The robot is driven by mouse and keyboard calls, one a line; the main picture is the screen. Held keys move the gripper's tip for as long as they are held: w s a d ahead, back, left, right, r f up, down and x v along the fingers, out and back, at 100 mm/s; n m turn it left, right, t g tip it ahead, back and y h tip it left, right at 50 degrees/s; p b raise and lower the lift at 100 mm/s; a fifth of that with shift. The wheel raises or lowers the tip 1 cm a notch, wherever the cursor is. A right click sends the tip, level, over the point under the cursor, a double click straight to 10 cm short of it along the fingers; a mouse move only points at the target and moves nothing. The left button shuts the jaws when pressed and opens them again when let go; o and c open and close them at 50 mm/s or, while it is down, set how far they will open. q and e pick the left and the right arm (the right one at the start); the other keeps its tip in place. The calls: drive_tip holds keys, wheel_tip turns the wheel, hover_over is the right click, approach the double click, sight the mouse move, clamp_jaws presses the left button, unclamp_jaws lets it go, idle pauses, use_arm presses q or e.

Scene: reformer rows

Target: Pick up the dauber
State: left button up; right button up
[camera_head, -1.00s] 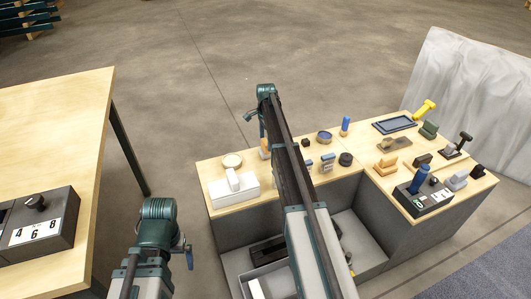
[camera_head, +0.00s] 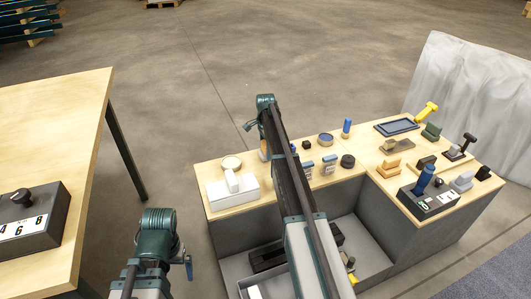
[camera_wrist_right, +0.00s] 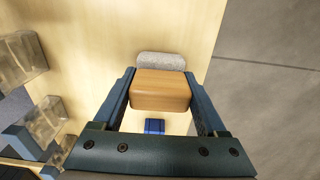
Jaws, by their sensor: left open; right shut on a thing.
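The dauber (camera_wrist_right: 160,90) appears to be the wooden block between the fingers of my right gripper (camera_wrist_right: 162,92) in the right wrist view. A grey, felt-like pad (camera_wrist_right: 160,60) shows just beyond it. My right gripper is shut on the block. In the head view, a small strip of wood colour (camera_head: 264,152) shows below my right wrist, and my arm hides most of the area around it. My left gripper (camera_head: 187,266) is low in the head view, left of the workbench and away from the dauber. It is open, its fingers mostly hidden.

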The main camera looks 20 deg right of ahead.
drive_tip(key=shift+c, duration=1.2)
drive_tip(key=shift+r, duration=0.15)
wheel_tip(320, 180, up, 10)
drive_tip(key=p, duration=1)
drive_tip(key=o, duration=0.9)
drive_tip(key=c, duration=0.7)
